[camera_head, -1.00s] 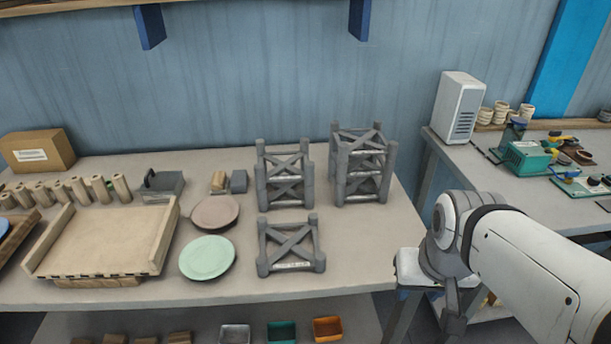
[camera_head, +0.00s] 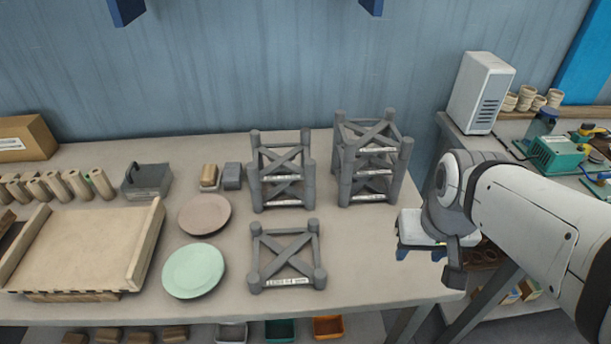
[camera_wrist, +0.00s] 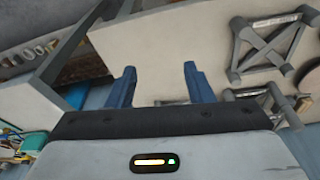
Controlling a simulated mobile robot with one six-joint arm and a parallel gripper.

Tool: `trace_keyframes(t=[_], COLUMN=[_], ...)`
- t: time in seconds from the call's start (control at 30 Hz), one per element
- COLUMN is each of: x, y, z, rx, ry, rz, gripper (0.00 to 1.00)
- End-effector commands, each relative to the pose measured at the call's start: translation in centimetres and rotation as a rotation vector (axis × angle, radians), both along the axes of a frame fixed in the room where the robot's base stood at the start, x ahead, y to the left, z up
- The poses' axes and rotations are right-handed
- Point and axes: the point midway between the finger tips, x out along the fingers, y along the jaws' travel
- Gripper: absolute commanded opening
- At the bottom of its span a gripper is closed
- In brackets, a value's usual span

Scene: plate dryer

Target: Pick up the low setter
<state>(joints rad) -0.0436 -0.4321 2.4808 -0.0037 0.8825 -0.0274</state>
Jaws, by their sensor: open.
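A single grey setter (camera_head: 287,252), a low square frame with crossed braces, short corner posts and a white label, stands alone on the table near its front edge. I take it as the low setter. Behind it is a two-level setter stack (camera_head: 283,165), with a taller stack (camera_head: 370,150) to its right. My gripper (camera_head: 420,254) is open and empty at the table's right edge, right of the lone setter and apart from it. In the wrist view my blue fingers (camera_wrist: 159,72) are spread, and a labelled grey setter frame (camera_wrist: 268,44) shows at upper right.
A green plate (camera_head: 194,271) and a brownish plate (camera_head: 204,214) lie left of the lone setter. A wooden tray (camera_head: 85,250) is farther left. The tabletop between the lone setter and my gripper is clear. A side bench with a white box (camera_head: 481,92) stands at right.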

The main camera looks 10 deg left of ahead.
Motion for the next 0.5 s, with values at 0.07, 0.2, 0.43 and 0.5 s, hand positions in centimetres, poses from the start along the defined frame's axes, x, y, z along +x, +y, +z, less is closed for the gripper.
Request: trace_keyframes(t=[0.07,0.2,0.43,0.5], x=[1.6,4.7,7.3,7.5], y=[1.9,6.8,16.0,18.4], z=[-0.1,-1.3,-5.3,-6.6], rx=[-0.008,-0.031,-0.074,-0.085], ry=[0.027,0.077,0.149,0.164], rz=[0.086,0.312,0.681,0.767], gripper=[0.47,0.47,0.47,0.47])
